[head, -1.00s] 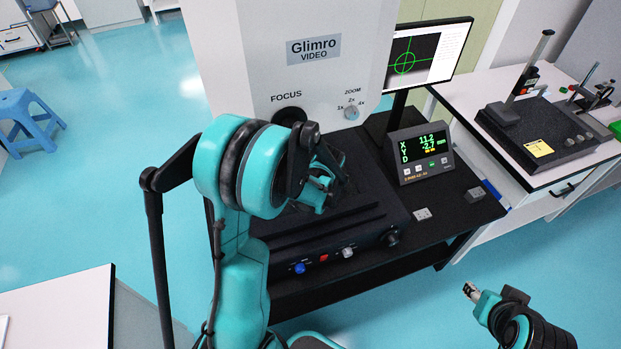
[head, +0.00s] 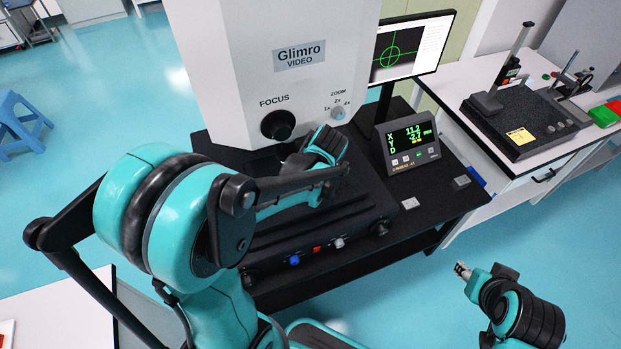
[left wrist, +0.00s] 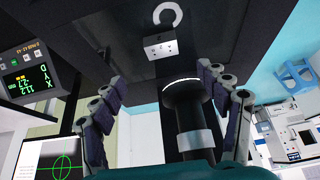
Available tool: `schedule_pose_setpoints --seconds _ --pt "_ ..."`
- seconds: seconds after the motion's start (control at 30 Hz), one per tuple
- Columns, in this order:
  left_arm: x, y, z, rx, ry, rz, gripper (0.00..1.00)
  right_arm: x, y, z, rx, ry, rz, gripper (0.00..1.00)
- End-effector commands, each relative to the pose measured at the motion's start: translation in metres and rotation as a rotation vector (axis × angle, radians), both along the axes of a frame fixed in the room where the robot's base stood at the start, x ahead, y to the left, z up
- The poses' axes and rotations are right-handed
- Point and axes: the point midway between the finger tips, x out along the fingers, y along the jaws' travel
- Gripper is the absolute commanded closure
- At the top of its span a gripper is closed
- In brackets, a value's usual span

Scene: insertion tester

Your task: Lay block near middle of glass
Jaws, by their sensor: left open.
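In the left wrist view, which is upside down, a small pale metal block (left wrist: 160,47) with dark dots on its face rests on a dark surface, beside a bright C-shaped ring. I cannot tell where the glass edge runs. My left gripper (left wrist: 160,78) is open, with its fingers spread to either side and apart from the block. In the head view my left gripper (head: 318,155) is over the stage of the video measuring machine, and my arm hides the block and most of the glass. My right gripper (head: 463,271) is low at the right, away from the machine; its fingers are unclear.
The machine's dark lens barrel (left wrist: 190,105) with a lit rim stands close to my left fingers. The machine head (head: 290,75) rises behind the stage. A readout (head: 408,144) and a monitor (head: 412,50) stand to its right. A side bench (head: 480,75) is farther right.

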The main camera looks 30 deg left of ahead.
Motion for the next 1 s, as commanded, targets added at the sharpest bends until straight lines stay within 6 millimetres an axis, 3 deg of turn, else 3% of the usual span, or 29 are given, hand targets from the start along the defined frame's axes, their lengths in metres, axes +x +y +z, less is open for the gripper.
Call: schedule_pose_setpoints --seconds 0.17,0.33,0.6,0.77,1.0 --pt "-0.028 -0.022 0.028 -0.013 0.004 -0.163 0.25 0.000 0.000 0.000 0.000 0.000 0.000 0.60" --pt "-0.074 -0.055 0.058 -0.014 -0.013 -0.422 0.25 0.000 0.000 0.000 0.000 0.000 0.000 0.60" --pt "-0.132 -0.095 0.074 0.022 -0.073 -0.744 0.25 0.000 0.000 0.000 0.000 0.000 0.000 0.60" --pt "-0.145 -0.104 0.075 0.040 -0.094 -0.819 0.25 0.000 0.000 0.000 0.000 0.000 0.000 0.60" --pt "-0.146 -0.105 0.076 0.044 -0.097 -0.831 0.25 0.000 0.000 0.000 0.000 0.000 0.000 0.60"
